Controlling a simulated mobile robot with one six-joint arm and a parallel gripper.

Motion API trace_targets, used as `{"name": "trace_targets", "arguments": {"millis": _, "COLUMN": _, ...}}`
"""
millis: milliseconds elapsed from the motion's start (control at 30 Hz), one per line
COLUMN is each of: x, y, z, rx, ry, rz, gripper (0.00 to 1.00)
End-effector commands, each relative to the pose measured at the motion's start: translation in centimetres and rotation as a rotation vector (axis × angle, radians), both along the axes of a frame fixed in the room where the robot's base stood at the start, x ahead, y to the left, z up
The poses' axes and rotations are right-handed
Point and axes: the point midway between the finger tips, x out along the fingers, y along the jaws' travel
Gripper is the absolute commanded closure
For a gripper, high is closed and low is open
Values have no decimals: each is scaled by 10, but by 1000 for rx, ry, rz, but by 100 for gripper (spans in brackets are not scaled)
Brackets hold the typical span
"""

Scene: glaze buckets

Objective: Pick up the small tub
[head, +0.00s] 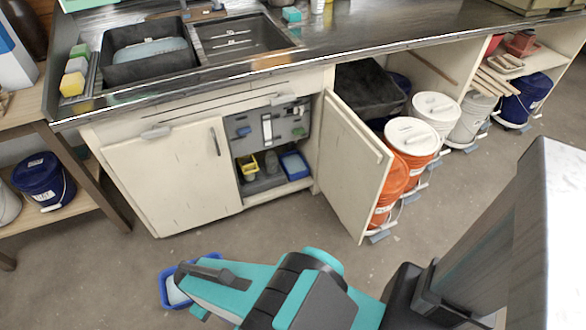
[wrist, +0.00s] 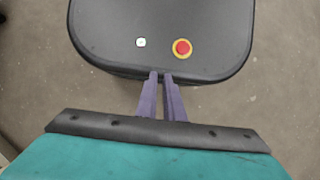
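A small blue tub (head: 163,292) with something pale in it shows at the lower left of the head view. My arm hides its right part, and it appears to be on the floor. Another small blue tub (head: 294,164) sits on the low shelf in the open cabinet. I cannot tell which one the task names. In the wrist view my gripper (wrist: 160,75) has its two purple fingers close together, with nothing between them. They show over a dark rounded surface with a red button. No tub is in the wrist view.
An open cabinet door (head: 350,165) juts toward me. Orange buckets (head: 412,145), white and blue buckets stand to its right under the counter (head: 360,30). A yellow container (head: 247,168) is in the cabinet. A blue bucket (head: 42,182) sits on the left shelf.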

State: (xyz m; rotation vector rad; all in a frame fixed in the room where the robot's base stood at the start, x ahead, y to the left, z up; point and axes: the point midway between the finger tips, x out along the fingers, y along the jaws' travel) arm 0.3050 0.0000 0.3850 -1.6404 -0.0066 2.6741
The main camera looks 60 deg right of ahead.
Motion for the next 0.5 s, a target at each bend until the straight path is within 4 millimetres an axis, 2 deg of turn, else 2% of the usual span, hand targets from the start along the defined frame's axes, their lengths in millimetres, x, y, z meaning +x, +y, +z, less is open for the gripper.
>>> {"name": "trace_targets", "arguments": {"millis": 167, "x": 14, "y": 0, "z": -16, "rx": 57, "ry": -29, "rz": -26, "gripper": 92}}
{"name": "trace_targets", "arguments": {"millis": 267, "x": 31, "y": -1, "z": -31, "rx": 119, "ry": -69, "rz": -49, "gripper": 92}}
{"name": "trace_targets", "arguments": {"millis": 367, "x": 54, "y": -1, "z": -49, "rx": 196, "ry": -128, "rz": -76, "gripper": 92}}
{"name": "trace_targets", "arguments": {"millis": 500, "x": 95, "y": -9, "z": -72, "rx": 305, "ry": -242, "rz": -116, "gripper": 92}}
